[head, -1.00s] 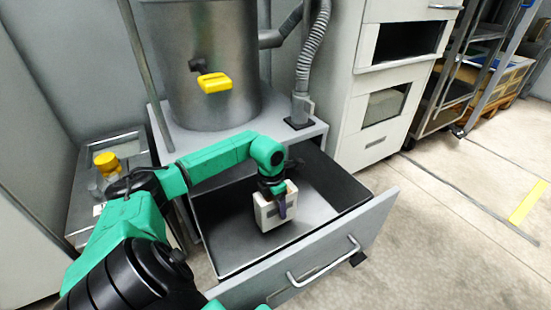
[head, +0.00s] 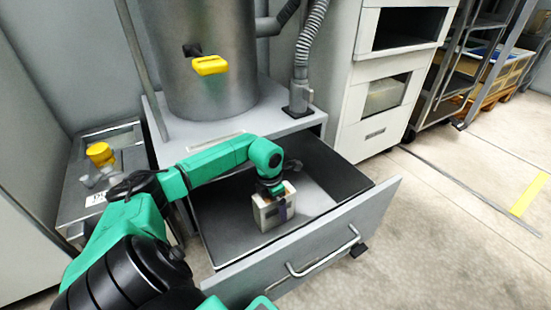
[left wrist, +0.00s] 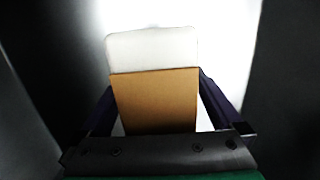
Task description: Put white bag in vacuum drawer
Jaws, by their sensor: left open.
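The white bag (head: 265,216) looks like a small boxy pack and stands upright inside the open vacuum drawer (head: 222,246), near the middle of its floor. My left gripper (head: 277,204) reaches down into the drawer at the bag's top. In the left wrist view, the bag (left wrist: 154,95) shows a brown face and a pale part beyond it. It lies between the two dark fingers of my left gripper (left wrist: 158,100), which are open around it. Whether either finger touches it is hard to tell. My right gripper is not in view.
The drawer's grey front with its bar handle (head: 325,254) is pulled out toward me. A metal drum (head: 205,60) with a yellow handle (head: 209,65) stands behind it. A white cabinet (head: 372,120) is on the right, with clear floor before it.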

